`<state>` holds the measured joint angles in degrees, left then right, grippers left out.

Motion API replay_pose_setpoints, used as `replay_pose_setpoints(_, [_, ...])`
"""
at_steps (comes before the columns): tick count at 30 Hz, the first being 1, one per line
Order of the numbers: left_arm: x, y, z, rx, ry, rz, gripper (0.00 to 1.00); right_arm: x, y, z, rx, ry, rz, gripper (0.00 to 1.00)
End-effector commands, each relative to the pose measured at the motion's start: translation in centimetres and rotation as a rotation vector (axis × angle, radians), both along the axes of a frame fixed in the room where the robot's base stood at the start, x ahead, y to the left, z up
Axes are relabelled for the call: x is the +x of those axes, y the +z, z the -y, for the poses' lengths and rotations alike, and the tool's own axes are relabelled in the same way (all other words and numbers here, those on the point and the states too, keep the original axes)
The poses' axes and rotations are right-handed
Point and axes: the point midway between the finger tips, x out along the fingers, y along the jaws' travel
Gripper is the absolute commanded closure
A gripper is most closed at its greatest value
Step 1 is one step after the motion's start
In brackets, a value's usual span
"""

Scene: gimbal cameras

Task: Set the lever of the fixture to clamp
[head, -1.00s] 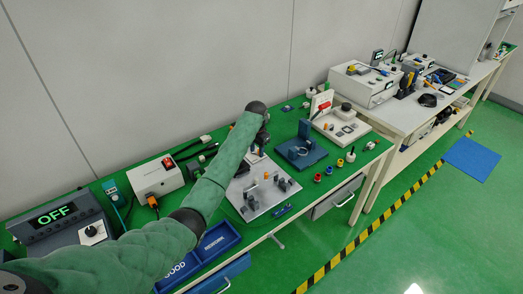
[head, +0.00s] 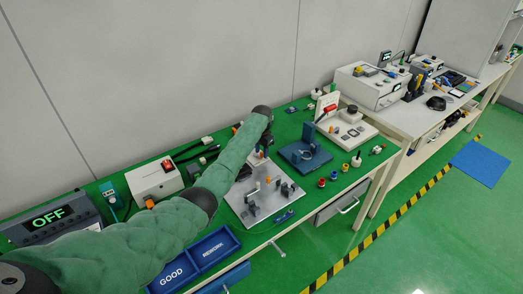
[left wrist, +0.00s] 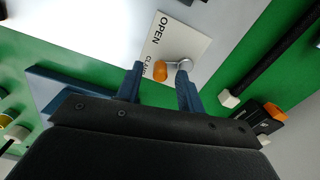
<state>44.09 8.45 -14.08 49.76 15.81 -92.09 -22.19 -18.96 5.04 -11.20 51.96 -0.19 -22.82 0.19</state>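The fixture is a grey metal plate (head: 258,212) with small dark and orange parts on the green bench. In the left wrist view, a white label plate (left wrist: 184,40) reads OPEN, with a second word partly hidden that starts "CLA". A lever with an orange knob (left wrist: 160,71) and a round silver part (left wrist: 185,64) lies by that second word. My left gripper (left wrist: 160,76) is open, its two blue fingers on either side of the knob. I cannot tell whether they touch it. In the head view my arm partly hides this spot. My right gripper is not in view.
A blue stand (head: 306,158) is right of the fixture. Blue GOOD and REWORK trays (head: 232,243) lie in front, left. A white box with a red switch (head: 153,180) and a display reading OFF (head: 48,218) are on the left. Several small coloured parts lie at right.

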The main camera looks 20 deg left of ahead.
Motion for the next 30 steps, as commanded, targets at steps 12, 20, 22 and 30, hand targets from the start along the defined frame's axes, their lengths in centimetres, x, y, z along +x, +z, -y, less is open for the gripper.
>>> replay_pose_setpoints(12, [0.0, -0.6, 0.0, 0.001, 0.0, 0.0, 0.7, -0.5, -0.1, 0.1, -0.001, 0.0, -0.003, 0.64])
replay_pose_setpoints(20, [0.0, -0.6, 0.0, 0.001, 0.001, 0.0, 1.0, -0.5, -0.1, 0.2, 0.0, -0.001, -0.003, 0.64])
replay_pose_setpoints(22, [0.0, -0.5, 0.0, 0.0, 0.016, 0.0, 1.0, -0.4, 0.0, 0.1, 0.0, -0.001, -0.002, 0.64])
replay_pose_setpoints(30, [0.5, -0.6, 0.0, 0.0, 0.147, -0.001, 1.0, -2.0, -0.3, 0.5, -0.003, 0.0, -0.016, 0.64])
